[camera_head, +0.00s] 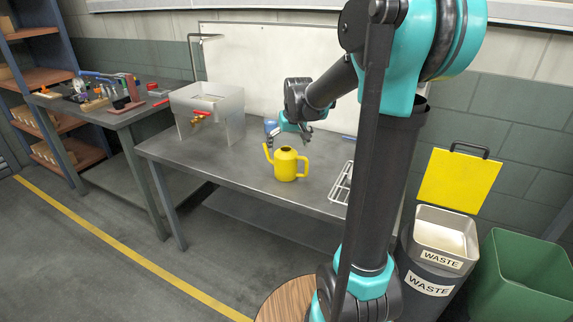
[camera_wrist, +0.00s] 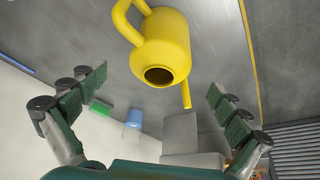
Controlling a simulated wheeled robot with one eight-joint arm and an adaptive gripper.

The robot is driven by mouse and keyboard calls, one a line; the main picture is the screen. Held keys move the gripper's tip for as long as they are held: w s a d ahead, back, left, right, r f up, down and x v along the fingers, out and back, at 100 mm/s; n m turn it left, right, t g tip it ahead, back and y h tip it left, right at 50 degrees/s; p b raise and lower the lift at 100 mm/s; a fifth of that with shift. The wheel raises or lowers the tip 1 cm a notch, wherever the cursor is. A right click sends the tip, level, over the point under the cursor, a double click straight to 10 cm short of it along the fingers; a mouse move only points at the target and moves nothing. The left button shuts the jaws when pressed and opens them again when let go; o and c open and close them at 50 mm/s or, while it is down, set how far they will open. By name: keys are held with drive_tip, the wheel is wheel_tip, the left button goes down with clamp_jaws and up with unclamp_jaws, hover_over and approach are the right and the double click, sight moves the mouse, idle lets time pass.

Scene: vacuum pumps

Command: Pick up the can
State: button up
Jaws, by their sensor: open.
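The can is a yellow watering can (camera_head: 286,164) with a spout on its left and a handle on its right. It stands upright on the grey metal table (camera_head: 240,172). In the wrist view the can (camera_wrist: 164,45) is at the top centre, its round opening facing the camera. My gripper (camera_head: 290,135) is just behind and above the can in the head view. In the wrist view my gripper's fingers (camera_wrist: 158,92) are spread wide, with the can beyond the tips and nothing between the pads.
A grey sink box (camera_head: 225,118) with a red-handled tap stands left on the table. A blue item (camera_head: 270,127) is behind the can. A white wire rack (camera_head: 342,184) lies to the right. Waste bins (camera_head: 438,245) stand at the right. The table front is clear.

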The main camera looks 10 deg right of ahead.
sight(287, 151)
drive_tip(key=x, duration=0.6)
drive_tip(key=shift+s+x, duration=0.15)
drive_tip(key=shift+x, duration=1.3)
drive_tip(key=shift+s+x, duration=0.1)
drive_tip(key=shift+x, duration=1.35)
drive_tip(key=shift+f, duration=0.1)
drive_tip(key=shift+c, duration=0.5)
drive_tip(key=c, duration=1.2)
drive_tip(key=shift+c, duration=0.2)
